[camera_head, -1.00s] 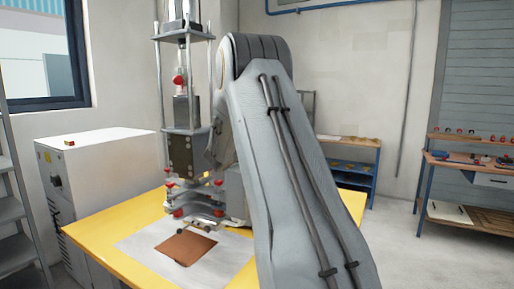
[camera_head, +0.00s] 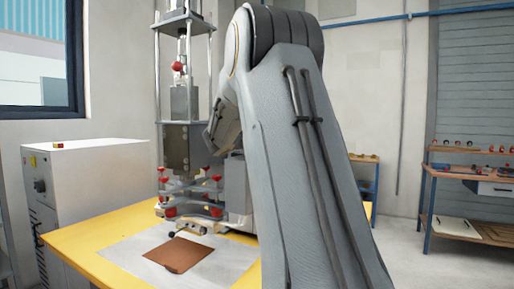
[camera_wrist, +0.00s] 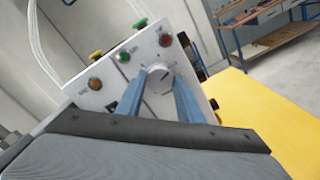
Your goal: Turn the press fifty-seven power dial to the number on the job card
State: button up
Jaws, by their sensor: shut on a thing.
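The power dial (camera_wrist: 157,71) is a pale round knob with a dark mark, on the grey control panel (camera_wrist: 113,82) in the wrist view. My gripper (camera_wrist: 159,80) has its two blue fingers on either side of the dial and is shut on it. The numbers around the dial are too small and blurred to read. In the head view the press (camera_head: 180,140) stands on the yellow table, and my arm hides my gripper and the dial. I cannot make out a job card.
Several coloured buttons, one red (camera_wrist: 165,40), sit around the dial. A brown sheet (camera_head: 180,253) lies on a white mat (camera_head: 122,252) on the yellow table (camera_head: 75,238). A white cabinet (camera_head: 95,185) stands left. A workbench (camera_head: 470,228) is at the far right, with open floor before it.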

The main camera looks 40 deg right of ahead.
jog(key=shift+f+m+b, duration=0.15)
jog(key=shift+m+b, duration=0.35)
jog(key=shift+b, duration=0.5)
jog(key=shift+m+b, duration=0.3)
jog(key=shift+b, duration=0.1)
jog(key=o, duration=1.1)
jog(key=shift+c, duration=0.2)
jog(key=shift+b+v, duration=0.45)
jog(key=shift+v, duration=3.45)
jog(key=shift+a, duration=0.15)
